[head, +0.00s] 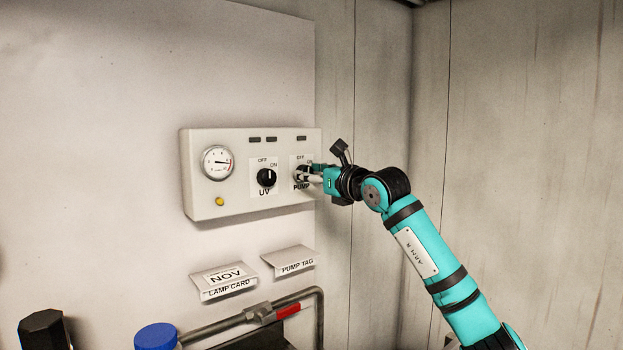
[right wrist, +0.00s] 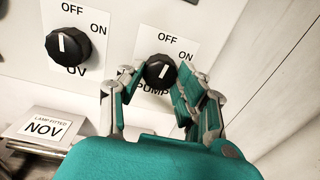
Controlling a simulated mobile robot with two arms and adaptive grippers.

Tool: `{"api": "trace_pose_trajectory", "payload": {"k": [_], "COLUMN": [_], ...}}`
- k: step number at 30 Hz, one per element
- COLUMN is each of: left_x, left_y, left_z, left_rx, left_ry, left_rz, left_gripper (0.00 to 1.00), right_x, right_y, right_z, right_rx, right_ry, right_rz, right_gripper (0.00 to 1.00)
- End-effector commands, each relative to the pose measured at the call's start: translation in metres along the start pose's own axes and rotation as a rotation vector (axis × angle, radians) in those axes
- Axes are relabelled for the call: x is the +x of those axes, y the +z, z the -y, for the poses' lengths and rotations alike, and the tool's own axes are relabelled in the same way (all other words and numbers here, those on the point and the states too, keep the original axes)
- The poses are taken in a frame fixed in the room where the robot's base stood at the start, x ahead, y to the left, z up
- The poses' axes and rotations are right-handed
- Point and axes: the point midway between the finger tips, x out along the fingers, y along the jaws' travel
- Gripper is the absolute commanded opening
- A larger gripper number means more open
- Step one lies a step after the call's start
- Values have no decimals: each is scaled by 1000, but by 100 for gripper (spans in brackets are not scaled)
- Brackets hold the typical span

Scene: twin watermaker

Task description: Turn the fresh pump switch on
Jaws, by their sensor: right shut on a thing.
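The pump switch (right wrist: 159,72) is a round black knob with a white pointer line, on a white plate marked OFF, ON and PUMP. My right gripper (right wrist: 156,82) is shut on this knob, one finger on each side. In the head view my right gripper (head: 311,174) reaches the panel from the right and hides most of the knob. My left gripper is in neither view.
The white control panel (head: 230,201) also carries a UV knob (head: 266,178), a gauge (head: 217,162) and a yellow button (head: 219,201). Below are the lamp card (head: 224,279), the pump tag (head: 290,261), a pipe with a red valve handle (head: 288,311) and a blue cap (head: 156,336).

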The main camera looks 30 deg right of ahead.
Motion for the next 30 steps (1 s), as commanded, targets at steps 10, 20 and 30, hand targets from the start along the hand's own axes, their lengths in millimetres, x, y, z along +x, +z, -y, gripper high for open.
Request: {"api": "trace_pose_trajectory", "payload": {"k": [10, 20, 30], "left_x": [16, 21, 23], "left_y": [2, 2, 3], "left_z": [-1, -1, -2], "left_rx": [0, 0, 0], "left_ry": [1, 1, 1], "left_rz": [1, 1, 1], "left_gripper": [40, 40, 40], "right_x": [0, 0, 0], "right_y": [-1, 0, 0], "right_z": [0, 1, 1], "right_rx": [309, 610, 832], "right_ry": [3, 3, 3], "right_rz": [-8, -16, -24], "right_gripper": [3, 3, 3]}}
